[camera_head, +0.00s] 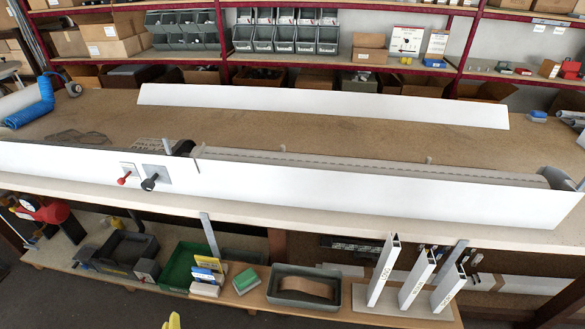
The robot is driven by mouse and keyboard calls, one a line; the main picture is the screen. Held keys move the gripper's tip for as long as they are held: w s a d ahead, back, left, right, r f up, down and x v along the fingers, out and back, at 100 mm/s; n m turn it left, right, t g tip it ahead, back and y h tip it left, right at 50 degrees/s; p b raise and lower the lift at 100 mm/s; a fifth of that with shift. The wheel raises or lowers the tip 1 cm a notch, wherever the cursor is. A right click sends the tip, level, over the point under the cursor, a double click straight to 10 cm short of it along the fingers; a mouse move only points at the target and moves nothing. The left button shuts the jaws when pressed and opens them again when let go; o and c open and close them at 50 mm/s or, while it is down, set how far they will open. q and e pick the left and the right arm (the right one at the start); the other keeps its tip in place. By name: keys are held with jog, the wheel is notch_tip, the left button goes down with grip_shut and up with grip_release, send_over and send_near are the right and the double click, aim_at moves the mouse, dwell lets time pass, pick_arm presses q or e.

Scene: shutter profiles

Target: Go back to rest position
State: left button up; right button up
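Neither of my grippers shows in the head view. A long white profile (320,105) lies across the back of the brown workbench (330,138). A second long white panel (330,188) runs along the front of the bench, with a red knob (124,181) and a black knob (149,184) at its left. Three short white profiles stand tilted in a holder at the lower right: a left one (382,276), a middle one (416,280) and a right one (448,290).
Shelves behind hold grey bins (285,38) and cardboard boxes (110,45). A blue roll (30,110) lies at the bench's left end. The lower shelf holds a green crate (186,264) and a grey crate (304,287). A small yellow shape (172,321), not identifiable, shows at the bottom edge.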

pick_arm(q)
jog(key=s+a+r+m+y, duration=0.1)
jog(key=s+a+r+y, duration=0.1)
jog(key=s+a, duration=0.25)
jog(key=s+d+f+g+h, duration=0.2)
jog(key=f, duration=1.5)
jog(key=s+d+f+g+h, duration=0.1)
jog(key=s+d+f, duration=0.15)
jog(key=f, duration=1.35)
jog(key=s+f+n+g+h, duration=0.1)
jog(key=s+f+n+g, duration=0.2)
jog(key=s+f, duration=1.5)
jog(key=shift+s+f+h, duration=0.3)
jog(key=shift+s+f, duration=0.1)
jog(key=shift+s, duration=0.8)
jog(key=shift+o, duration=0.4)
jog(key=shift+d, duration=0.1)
